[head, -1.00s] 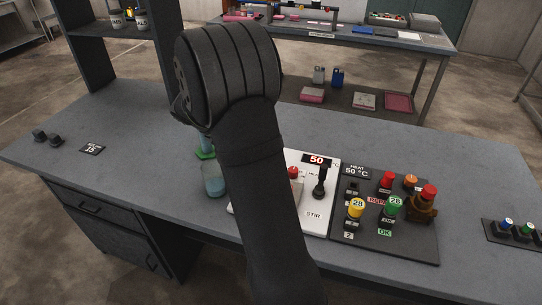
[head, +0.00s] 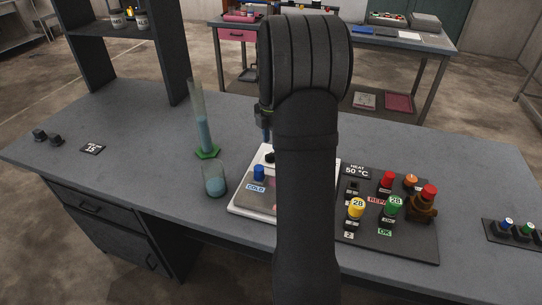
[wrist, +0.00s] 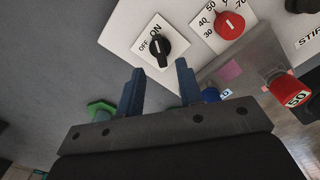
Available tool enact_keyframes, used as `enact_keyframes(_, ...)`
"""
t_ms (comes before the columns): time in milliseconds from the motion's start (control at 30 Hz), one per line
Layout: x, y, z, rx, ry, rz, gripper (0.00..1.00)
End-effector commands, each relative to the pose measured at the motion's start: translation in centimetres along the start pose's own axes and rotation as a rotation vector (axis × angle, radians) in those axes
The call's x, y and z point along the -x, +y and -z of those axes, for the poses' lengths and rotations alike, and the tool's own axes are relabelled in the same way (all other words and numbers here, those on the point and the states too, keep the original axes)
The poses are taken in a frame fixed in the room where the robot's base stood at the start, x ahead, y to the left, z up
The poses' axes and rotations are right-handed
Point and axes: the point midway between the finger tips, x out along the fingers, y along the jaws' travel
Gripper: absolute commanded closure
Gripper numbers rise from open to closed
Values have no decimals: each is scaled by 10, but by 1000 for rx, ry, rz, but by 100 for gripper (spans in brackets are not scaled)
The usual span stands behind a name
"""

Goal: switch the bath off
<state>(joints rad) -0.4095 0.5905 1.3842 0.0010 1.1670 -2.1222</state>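The bath is a white-framed unit (head: 238,206) on the bench, partly hidden by my arm in the head view. In the wrist view its white panel carries a black rotary knob (wrist: 156,47) labelled OFF and ON. The knob's white mark appears to be towards ON. A red temperature dial (wrist: 229,25) sits beside it. My gripper (wrist: 160,68) is open and empty, its two blue fingers apart, with the tips just short of the black knob in the picture. In the head view, the fingers are mostly hidden behind my arm.
A blue COLD cap (head: 258,172) and a red cap marked 50 (wrist: 292,92) stand on the unit. A beaker (head: 214,180) and a green-footed cylinder (head: 204,130) stand to its left. A dark button panel (head: 385,240) lies to its right.

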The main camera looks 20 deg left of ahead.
Motion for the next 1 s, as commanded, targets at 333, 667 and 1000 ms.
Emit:
enact_keyframes(333,-45,0,0,0,0,2,66)
enact_keyframes(667,-60,0,0,0,-1,1,66)
enact_keyframes(1000,-59,0,0,0,-1,0,68)
